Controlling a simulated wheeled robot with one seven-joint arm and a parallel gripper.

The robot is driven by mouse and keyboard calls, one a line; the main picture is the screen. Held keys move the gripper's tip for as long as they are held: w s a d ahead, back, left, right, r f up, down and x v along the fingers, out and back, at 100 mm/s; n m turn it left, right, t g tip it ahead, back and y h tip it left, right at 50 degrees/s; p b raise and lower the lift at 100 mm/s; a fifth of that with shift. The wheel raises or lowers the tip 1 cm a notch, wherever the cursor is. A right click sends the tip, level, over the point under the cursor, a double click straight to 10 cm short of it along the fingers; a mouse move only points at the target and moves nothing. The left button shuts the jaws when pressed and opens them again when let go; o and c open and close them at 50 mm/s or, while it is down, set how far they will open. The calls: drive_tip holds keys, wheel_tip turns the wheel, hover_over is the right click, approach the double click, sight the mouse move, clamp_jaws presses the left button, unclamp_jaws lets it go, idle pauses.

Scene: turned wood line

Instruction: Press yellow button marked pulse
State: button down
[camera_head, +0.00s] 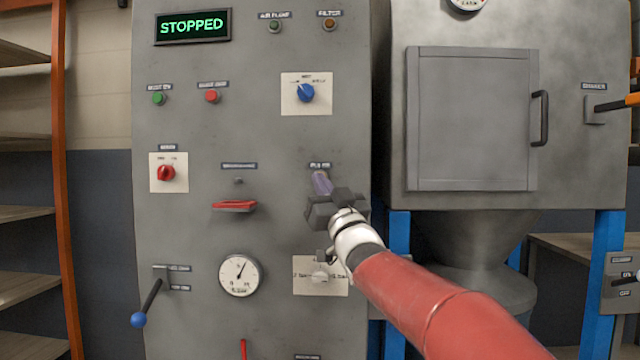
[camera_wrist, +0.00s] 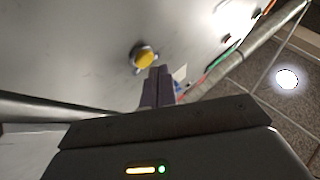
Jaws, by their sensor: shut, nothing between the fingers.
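The yellow button (camera_wrist: 145,58) shows in the wrist view as a round cap in a metal collar on the grey panel. In the head view my gripper hides it, below a small label that seems to read pulse (camera_head: 320,165). My gripper (camera_head: 321,180) is at the panel just under that label, its fingers pointing at it. In the wrist view the fingertips (camera_wrist: 160,72) are together and empty, just below and slightly right of the button. I cannot tell whether they touch the panel.
The grey panel (camera_head: 210,130) carries a STOPPED display (camera_head: 193,27), a blue knob (camera_head: 306,93), a red flap (camera_head: 234,206), a gauge (camera_head: 240,275) and a white switch plate (camera_head: 335,285) just below my gripper. A grey cabinet (camera_head: 470,120) stands to the right.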

drive_tip(key=shift+s, duration=0.15)
drive_tip(key=s+b, duration=0.3)
drive_tip(key=s, duration=0.2)
drive_tip(key=shift+a+b, duration=0.1)
drive_tip(key=shift+b, duration=0.25)
idle(0.8)
